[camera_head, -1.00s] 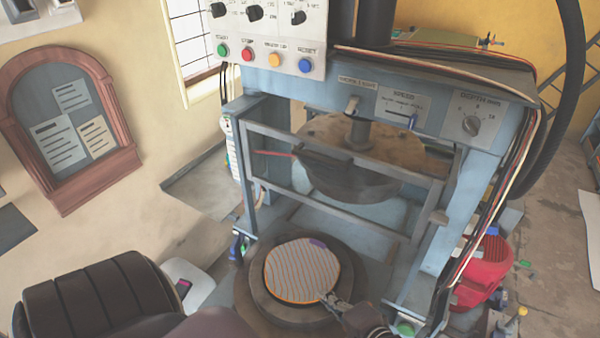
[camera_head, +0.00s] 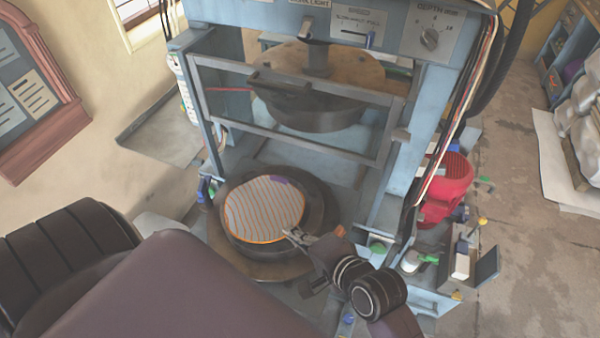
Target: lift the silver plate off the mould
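The silver plate (camera_head: 262,210), round with thin orange stripes and an orange rim, lies flat or nearly flat over the dark round mould (camera_head: 318,208) below the press head. A small purple mark shows at its far edge. I cannot tell whether the plate rests on the mould or sits slightly above it. My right gripper (camera_head: 289,234) is at the plate's near right edge, its fingertips touching or very close to the rim. Whether its fingers are shut on the rim is too small to tell. My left gripper is not in view.
The press head (camera_head: 320,105) hangs above and behind the mould, with a grey guard frame (camera_head: 290,135) in front of it. A red container (camera_head: 445,188) and small tools on a ledge stand to the right. Cables run down the press's right post. Open floor lies farther right.

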